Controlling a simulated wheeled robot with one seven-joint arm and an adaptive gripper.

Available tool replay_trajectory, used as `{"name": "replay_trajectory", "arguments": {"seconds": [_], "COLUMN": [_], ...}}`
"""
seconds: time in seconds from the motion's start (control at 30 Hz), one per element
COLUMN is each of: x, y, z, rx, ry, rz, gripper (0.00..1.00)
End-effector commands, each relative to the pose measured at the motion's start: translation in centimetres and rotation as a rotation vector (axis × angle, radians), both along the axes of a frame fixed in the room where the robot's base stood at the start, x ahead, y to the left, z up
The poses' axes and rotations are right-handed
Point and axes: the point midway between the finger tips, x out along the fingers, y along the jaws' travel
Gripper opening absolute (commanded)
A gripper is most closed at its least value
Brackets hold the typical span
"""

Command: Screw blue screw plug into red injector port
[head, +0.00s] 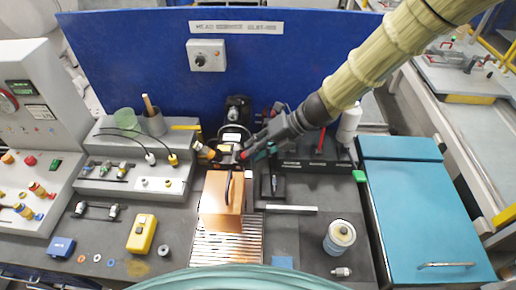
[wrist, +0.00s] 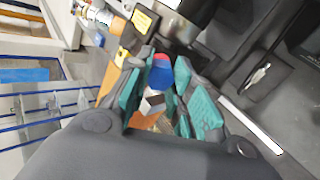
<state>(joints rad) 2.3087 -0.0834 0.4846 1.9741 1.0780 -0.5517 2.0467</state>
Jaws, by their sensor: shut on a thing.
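My gripper (head: 250,152) reaches in from the upper right to just behind the copper-coloured block. In the wrist view its teal-padded fingers (wrist: 160,88) are shut around the blue screw plug (wrist: 159,79), which has a silver hex part (wrist: 152,102) at its near side. A red part (wrist: 161,58) shows at the far end of the blue plug, in line with it. It may be the red injector port; I cannot tell whether the two touch or are threaded. In the head view, the fingers and nearby dark parts hide the plug.
The copper-coloured block (head: 221,203) with a black handle stands on a ribbed plate (head: 217,248). A stepped grey rack (head: 133,185) with cables is left, a teal-topped cabinet (head: 412,215) right. A blue panel (head: 145,60) closes the back. A round tin (head: 339,238) stands front right.

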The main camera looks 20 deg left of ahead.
Motion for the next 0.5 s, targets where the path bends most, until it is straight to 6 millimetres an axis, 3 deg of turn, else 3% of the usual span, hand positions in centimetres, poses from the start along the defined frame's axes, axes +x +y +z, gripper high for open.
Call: {"name": "replay_trajectory", "arguments": {"seconds": [0.23, 0.5], "x": [-0.26, -0.30], "y": [0.01, 0.01], "z": [-0.29, -0.32], "rx": [-0.009, -0.061], "ry": [0.027, 0.204], "rz": [-0.021, -0.206], "gripper": [0.00, 0.00]}}
